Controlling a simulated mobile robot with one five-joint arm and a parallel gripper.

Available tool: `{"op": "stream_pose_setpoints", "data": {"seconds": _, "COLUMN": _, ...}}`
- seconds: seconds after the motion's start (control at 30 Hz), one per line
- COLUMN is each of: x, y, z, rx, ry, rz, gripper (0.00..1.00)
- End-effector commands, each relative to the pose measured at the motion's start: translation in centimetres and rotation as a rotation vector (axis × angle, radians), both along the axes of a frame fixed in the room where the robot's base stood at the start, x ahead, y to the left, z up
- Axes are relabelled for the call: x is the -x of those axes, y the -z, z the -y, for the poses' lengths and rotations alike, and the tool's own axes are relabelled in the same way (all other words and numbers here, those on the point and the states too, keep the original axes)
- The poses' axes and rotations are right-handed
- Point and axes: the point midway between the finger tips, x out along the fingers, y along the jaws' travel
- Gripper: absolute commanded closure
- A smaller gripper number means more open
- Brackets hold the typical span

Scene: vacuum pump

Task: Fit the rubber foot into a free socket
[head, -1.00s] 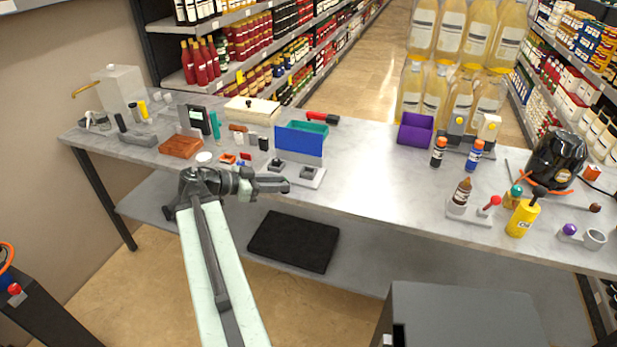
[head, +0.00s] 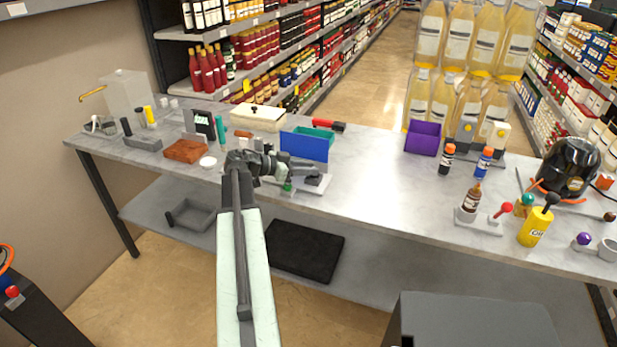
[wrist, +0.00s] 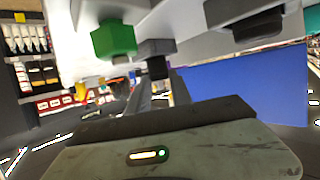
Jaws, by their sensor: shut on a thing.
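My gripper (head: 305,172) reaches to the right over the light grey plate (head: 316,186), in front of the blue panel (head: 303,146). The wrist view appears upside down. There the gripper fingers (wrist: 155,97) are closed around a small black piece (wrist: 158,68) that looks like the rubber foot, mostly hidden in the head view. A green block (wrist: 113,40) on a light grey base stands beside the gripper on its near side; it also shows in the head view (head: 288,187). A dark block (wrist: 258,25) stands nearer the blue panel. I cannot tell whether the foot touches a socket.
The counter between plate and bottles is clear.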

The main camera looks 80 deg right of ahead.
Motion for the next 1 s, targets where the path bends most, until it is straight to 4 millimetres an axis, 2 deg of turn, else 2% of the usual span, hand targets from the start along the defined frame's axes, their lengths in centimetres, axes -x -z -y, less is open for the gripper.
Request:
{"op": "stream_pose_setpoints", "data": {"seconds": 0.03, "x": 0.0, "y": 1.9, "z": 0.0, "rx": 0.0, "ry": 0.0, "rz": 0.0, "gripper": 1.0}}
{"op": "stream_pose_setpoints", "data": {"seconds": 0.07, "x": 0.0, "y": 2.1, "z": 0.0, "rx": 0.0, "ry": 0.0, "rz": 0.0, "gripper": 1.0}}
{"op": "stream_pose_setpoints", "data": {"seconds": 0.3, "x": 0.0, "y": 1.7, "z": -0.1, "rx": 0.0, "ry": 0.001, "rz": 0.0, "gripper": 1.0}}
{"op": "stream_pose_setpoints", "data": {"seconds": 0.43, "x": 0.1, "y": 2.1, "z": -0.1, "rx": 0.0, "ry": 0.001, "rz": 0.0, "gripper": 1.0}}
{"op": "stream_pose_setpoints", "data": {"seconds": 0.47, "x": 0.1, "y": 2.1, "z": -0.1, "rx": 0.0, "ry": 0.001, "rz": 0.0, "gripper": 0.72}}
{"op": "stream_pose_setpoints", "data": {"seconds": 0.53, "x": 0.1, "y": 2.0, "z": 0.0, "rx": 0.0, "ry": 0.001, "rz": 0.0, "gripper": 0.53}}
{"op": "stream_pose_setpoints", "data": {"seconds": 0.83, "x": 0.1, "y": 1.4, "z": -0.1, "rx": -0.001, "ry": 0.003, "rz": 0.001, "gripper": 0.53}}
{"op": "stream_pose_setpoints", "data": {"seconds": 1.0, "x": -2.4, "y": 0.1, "z": -1.8, "rx": 0.0, "ry": 0.0, "rz": 0.0, "gripper": 0.53}}
